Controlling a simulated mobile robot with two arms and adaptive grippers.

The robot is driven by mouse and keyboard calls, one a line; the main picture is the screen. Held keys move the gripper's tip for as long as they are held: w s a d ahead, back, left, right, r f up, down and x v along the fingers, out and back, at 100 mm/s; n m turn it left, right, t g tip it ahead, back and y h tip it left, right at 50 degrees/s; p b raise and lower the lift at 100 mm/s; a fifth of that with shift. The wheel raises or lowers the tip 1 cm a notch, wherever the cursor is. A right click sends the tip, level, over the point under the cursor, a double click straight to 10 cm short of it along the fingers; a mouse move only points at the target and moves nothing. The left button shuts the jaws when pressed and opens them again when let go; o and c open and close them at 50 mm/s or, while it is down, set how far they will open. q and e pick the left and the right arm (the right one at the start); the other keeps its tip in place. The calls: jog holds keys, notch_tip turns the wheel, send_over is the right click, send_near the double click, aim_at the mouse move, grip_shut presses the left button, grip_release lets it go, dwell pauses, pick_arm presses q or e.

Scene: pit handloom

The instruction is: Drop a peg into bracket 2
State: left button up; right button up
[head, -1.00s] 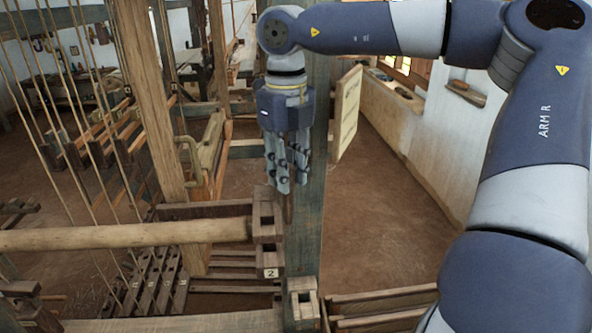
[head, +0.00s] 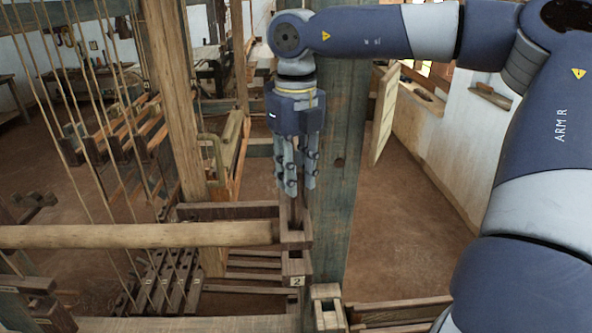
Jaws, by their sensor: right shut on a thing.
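My right gripper (head: 296,185) points straight down with its fingers closed together. A slim dark brown peg (head: 297,208) shows just below the fingertips, held upright; most of it is hidden by the fingers. Bracket 2 (head: 296,262) is the wooden holder with a white "2" label, fixed at the post beside the right end of the round beam. The peg's lower end is right above or just in the bracket's upper opening; I cannot tell which. My left gripper is not in view.
The thick round beam (head: 140,235) runs left from the bracket. A bluish wooden post (head: 343,170) stands close behind the gripper. A second small wooden holder (head: 327,305) sits lower right. Cords (head: 75,120) hang at left. Open floor (head: 405,230) lies to the right.

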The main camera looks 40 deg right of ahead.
aim_at(296, 227)
jog(key=shift+f+b, duration=0.75)
jog(key=shift+f, duration=0.95)
jog(key=shift+f+b, duration=1.3)
jog(key=shift+f, duration=0.4)
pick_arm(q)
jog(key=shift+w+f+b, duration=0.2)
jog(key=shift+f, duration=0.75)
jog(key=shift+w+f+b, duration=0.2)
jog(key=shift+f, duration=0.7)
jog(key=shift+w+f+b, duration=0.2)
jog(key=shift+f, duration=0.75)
pick_arm(e)
jog(key=shift+f, duration=1.1)
jog(key=o, duration=1.1)
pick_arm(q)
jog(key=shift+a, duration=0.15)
